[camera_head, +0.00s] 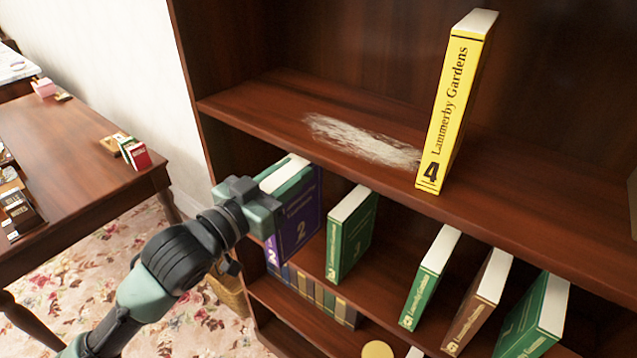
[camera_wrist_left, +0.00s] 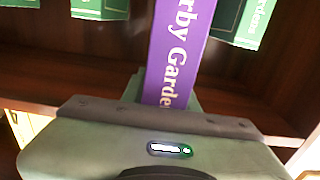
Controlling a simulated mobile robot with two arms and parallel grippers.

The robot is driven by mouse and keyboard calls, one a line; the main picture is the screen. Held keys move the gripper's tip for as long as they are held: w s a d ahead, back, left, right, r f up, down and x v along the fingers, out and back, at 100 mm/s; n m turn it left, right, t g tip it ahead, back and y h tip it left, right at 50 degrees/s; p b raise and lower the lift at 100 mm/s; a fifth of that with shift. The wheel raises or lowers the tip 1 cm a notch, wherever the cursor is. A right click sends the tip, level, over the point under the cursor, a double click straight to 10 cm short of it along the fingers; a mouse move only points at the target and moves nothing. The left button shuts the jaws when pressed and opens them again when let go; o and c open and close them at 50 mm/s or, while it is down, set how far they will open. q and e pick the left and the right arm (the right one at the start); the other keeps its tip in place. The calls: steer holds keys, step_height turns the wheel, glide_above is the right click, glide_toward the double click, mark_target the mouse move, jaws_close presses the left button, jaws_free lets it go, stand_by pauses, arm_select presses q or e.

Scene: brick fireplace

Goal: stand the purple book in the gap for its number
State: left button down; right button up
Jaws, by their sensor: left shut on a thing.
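The purple book (camera_head: 309,212), marked 2, is upright at the left end of the middle shelf (camera_head: 322,282). My left gripper (camera_head: 262,212) is shut on it from the front and hides part of it. In the left wrist view the purple spine (camera_wrist_left: 180,50) rises from between the fingers. A green book (camera_head: 293,178) stands close to its left, mostly hidden by the gripper. Another green book (camera_head: 350,236) stands to its right with a space between. I cannot tell whether the purple book's base touches the shelf. My right gripper is not in view.
A yellow book (camera_head: 453,105) marked 4 stands on the upper shelf beside a pale dusty patch (camera_head: 362,138). Farther right on the middle shelf stand a green (camera_head: 428,277), a brown (camera_head: 477,303) and another green book (camera_head: 530,320). A wooden desk (camera_head: 75,165) is at left.

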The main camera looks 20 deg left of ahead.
mark_target(294, 210)
arm_select(q)
steer(key=p+x, duration=0.1)
steer(key=x, duration=0.6)
step_height(294, 210, down, 7)
steer(key=shift+w+d, duration=0.2)
steer(key=shift+w, duration=0.15)
stand_by(0.4)
steer(key=c, duration=1.1)
jaws_free()
steer(key=shift+f, duration=0.15)
steer(key=b+v, duration=0.1)
steer(key=v, duration=1.1)
